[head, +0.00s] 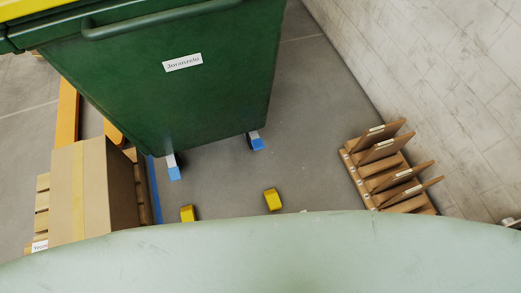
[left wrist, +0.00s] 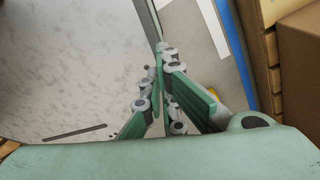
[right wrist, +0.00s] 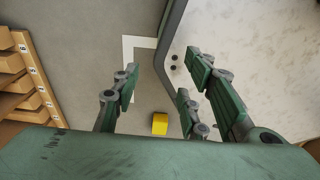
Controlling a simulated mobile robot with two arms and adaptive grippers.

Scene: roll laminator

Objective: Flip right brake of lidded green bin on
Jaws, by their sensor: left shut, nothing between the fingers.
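The green bin (head: 190,85) stands at the top of the head view, with a white label on its front and a yellow edge above at the far left. Two castors show under its front edge, each with a blue brake pedal: the right brake (head: 257,144) and the left brake (head: 175,173). My grippers are not in the head view. My left gripper (left wrist: 162,68) is shut and empty in the left wrist view. My right gripper (right wrist: 162,76) is open and empty in the right wrist view, above the floor. Neither wrist view shows the bin or its brakes.
Yellow blocks lie on the floor before the bin, one left (head: 187,213) and one right (head: 272,200). A cardboard box (head: 95,190) on wooden pallets stands at left. A wooden rack (head: 390,170) stands by the right wall.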

